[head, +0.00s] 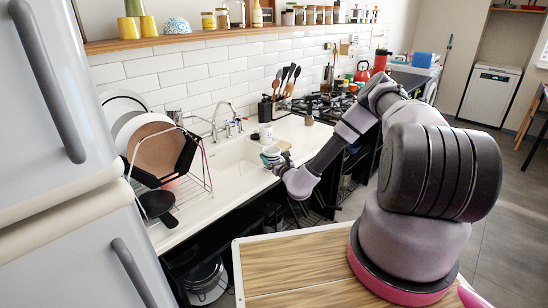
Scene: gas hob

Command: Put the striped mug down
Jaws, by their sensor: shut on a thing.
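The striped mug (271,152), with pale and teal bands, is small in the head view, above the front part of the white counter (235,175) beside the sink. My gripper (272,163) reaches it from the front right and is shut on it. The fingers are small and partly merge with the mug, so their exact hold on it is hard to see. I cannot tell whether the mug's base touches the counter.
A white cup (265,133) and a dark soap bottle (264,108) stand just behind the mug. A dish rack (195,190) with plates and pans is at the left. The gas hob (325,106) and a utensil holder (283,103) are beyond, to the right.

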